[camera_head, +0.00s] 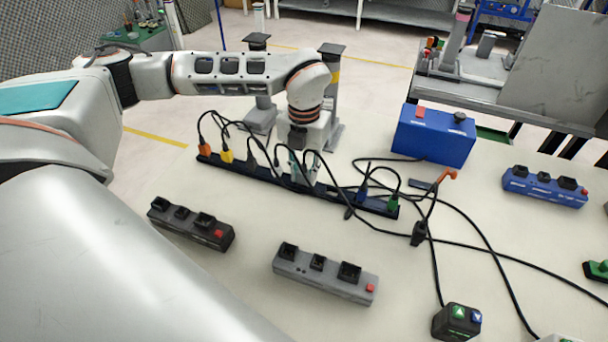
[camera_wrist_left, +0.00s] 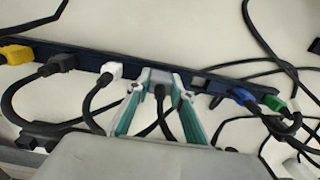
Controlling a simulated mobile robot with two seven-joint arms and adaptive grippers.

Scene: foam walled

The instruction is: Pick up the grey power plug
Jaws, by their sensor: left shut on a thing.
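The grey power plug (camera_wrist_left: 159,91) shows in the left wrist view between the teal fingers of my left gripper (camera_wrist_left: 160,78). The gripper is shut on it. The plug is at the long dark power strip (camera_wrist_left: 205,86); I cannot tell whether it is still seated in its socket. In the head view my left gripper (camera_head: 302,172) reaches down over the middle of the strip (camera_head: 270,176), and its fingers and cables hide the grey plug. My right gripper is not in view.
A white plug (camera_wrist_left: 111,70) and black plug (camera_wrist_left: 62,63) sit left of the fingers, blue (camera_wrist_left: 240,96) and green plugs (camera_wrist_left: 273,102) right. Loose black cables cross the table. A black block (camera_head: 190,224), grey block (camera_head: 325,274) and blue box (camera_head: 433,137) stand nearby.

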